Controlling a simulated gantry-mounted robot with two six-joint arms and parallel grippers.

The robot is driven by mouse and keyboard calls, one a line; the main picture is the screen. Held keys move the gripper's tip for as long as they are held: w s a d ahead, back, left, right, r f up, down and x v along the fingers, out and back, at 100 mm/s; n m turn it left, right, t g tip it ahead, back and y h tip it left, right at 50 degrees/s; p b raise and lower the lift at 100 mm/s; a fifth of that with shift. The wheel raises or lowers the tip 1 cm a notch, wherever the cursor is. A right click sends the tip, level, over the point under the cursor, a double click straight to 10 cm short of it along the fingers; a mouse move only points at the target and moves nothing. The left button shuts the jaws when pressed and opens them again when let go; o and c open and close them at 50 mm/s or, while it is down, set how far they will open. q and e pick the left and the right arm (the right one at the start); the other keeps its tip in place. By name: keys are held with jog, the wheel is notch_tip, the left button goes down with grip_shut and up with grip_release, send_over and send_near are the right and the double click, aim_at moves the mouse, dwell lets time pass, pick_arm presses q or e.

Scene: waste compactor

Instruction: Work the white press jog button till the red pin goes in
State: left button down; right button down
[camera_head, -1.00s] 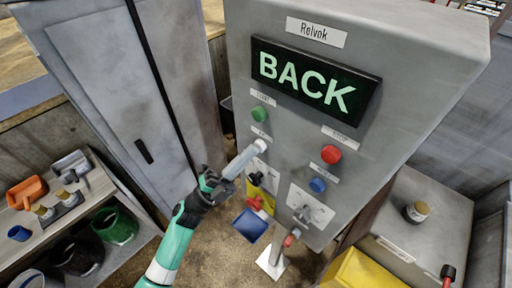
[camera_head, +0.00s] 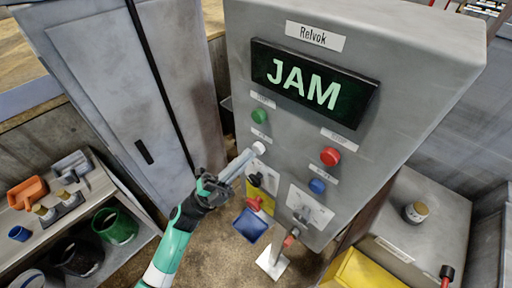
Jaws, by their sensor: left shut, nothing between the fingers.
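The white jog button (camera_head: 259,148) is on the grey control panel, below the green button. My left gripper (camera_head: 250,154) is shut and empty, its fingertips just below and left of the white button; a small gap seems to show between them. The panel display (camera_head: 308,84) reads "JAM". A red-topped part (camera_head: 291,238) stands at the panel's lower edge above a white plate, and a red piece (camera_head: 254,204) sits lower left by a yellow tag. I cannot tell which is the red pin. My right gripper is not in view.
A green button (camera_head: 258,116), a red button (camera_head: 330,156) and a blue button (camera_head: 317,186) are near the white one. A rotary dial (camera_head: 308,210) is below them.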

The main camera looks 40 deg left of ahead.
pick_arm(q)
jog(key=shift+s, duration=0.45)
jog(key=shift+s, duration=0.1)
jog(key=shift+s+p, duration=1)
jog(key=shift+s, duration=1.4)
